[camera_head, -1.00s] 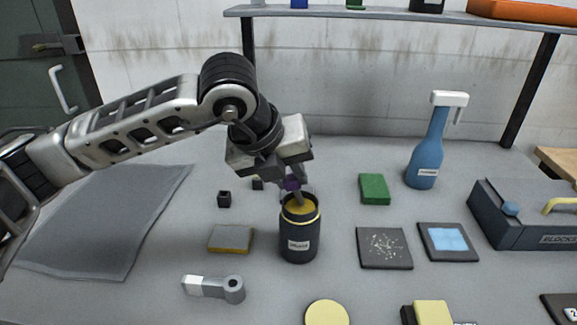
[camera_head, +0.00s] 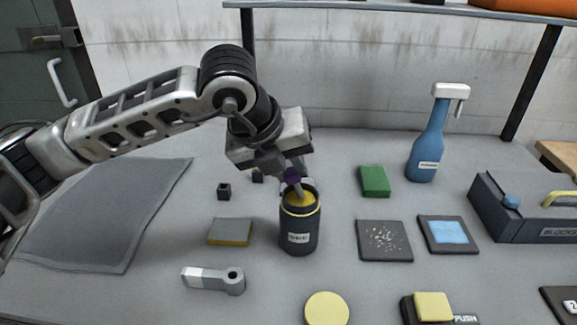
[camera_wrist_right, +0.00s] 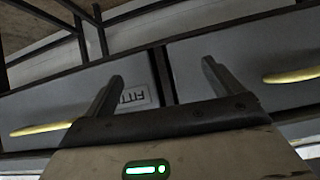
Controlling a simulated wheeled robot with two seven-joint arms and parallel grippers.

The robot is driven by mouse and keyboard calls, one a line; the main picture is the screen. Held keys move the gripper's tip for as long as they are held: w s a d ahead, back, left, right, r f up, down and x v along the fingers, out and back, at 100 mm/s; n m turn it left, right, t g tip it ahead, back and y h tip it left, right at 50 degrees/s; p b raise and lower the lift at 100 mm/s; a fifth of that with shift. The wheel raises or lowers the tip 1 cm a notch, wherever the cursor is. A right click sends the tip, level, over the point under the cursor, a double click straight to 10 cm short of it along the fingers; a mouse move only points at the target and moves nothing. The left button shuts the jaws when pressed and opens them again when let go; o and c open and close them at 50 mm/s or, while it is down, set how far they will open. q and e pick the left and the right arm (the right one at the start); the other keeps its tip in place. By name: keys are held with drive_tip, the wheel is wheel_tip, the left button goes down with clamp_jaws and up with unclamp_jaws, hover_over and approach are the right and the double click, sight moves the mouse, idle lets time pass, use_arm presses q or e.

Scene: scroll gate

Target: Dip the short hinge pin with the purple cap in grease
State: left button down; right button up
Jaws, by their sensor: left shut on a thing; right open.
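The hinge pin with the purple cap (camera_head: 292,176) is held by my left gripper (camera_head: 287,168) over the dark grease pot. The cap shows between the fingers, and the pin's lower part points down into the mouth of the pot. The grease pot (camera_head: 299,238) stands upright with a pale label, a yellow band and yellow-brown grease at its top. How deep the pin sits in the grease cannot be told. My right gripper (camera_wrist_right: 163,85) shows in the right wrist view, open and empty, in front of grey drawers.
Near the pot are a grey-yellow pad (camera_head: 230,231), a grey lever part (camera_head: 213,280), a green block (camera_head: 374,181) and a speckled dark tile (camera_head: 384,240). A blue spray bottle (camera_head: 425,150) and a dark box (camera_head: 525,210) stand right. A grey mat (camera_head: 110,215) lies left.

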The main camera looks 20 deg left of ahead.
sight(288, 172)
use_arm(q)
drive_tip(key=shift+s+f+b, duration=0.1)
drive_tip(key=shift+f+b, duration=0.4)
drive_tip(key=shift+b, duration=0.3)
idle(2.0)
drive_tip(key=shift+r, duration=0.1)
drive_tip(key=shift+r+p, duration=0.9)
drive_tip(key=shift+r, duration=0.8)
drive_tip(key=shift+r+p, duration=0.85)
drive_tip(key=shift+r, duration=1.05)
